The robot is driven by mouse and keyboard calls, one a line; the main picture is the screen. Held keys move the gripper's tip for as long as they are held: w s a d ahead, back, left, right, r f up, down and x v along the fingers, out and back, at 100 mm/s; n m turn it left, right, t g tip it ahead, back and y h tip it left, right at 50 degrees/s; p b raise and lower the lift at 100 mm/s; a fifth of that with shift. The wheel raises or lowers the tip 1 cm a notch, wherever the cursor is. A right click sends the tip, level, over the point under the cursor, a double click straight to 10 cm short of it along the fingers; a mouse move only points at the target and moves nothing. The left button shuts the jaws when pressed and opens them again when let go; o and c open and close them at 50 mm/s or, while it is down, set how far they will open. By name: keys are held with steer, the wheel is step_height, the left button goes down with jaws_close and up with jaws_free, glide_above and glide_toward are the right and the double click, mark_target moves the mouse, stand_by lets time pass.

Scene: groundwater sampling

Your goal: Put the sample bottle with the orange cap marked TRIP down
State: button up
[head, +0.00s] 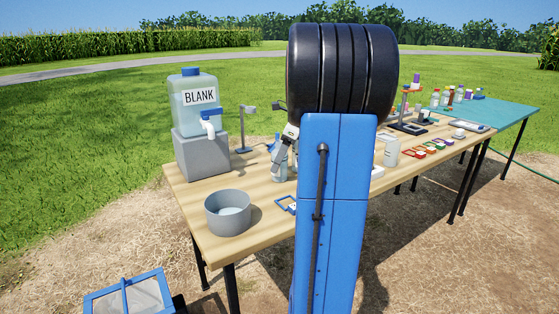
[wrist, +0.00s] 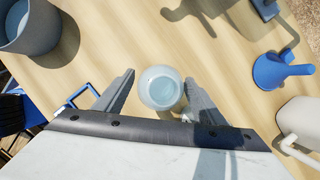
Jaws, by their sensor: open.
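A clear, colourless bottle (wrist: 160,88) stands on the wooden table between the two fingers of my gripper (wrist: 160,78) in the wrist view. The fingers are open, with a gap visible on each side of the bottle. I look down on its round pale top, and no orange cap or TRIP marking shows on it. In the head view the bottle (head: 280,173) is partly visible below my gripper (head: 284,152), beside my blue arm. My arm hides much of the table's middle.
A grey bucket (head: 228,216) stands near the table's front left, with the BLANK jug (head: 193,108) on a grey block behind it. A blue funnel-like item (wrist: 280,70) and a white container (wrist: 302,122) lie to the right in the wrist view.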

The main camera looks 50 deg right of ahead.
steer(key=v, duration=1.2)
steer(key=shift+s, duration=0.1)
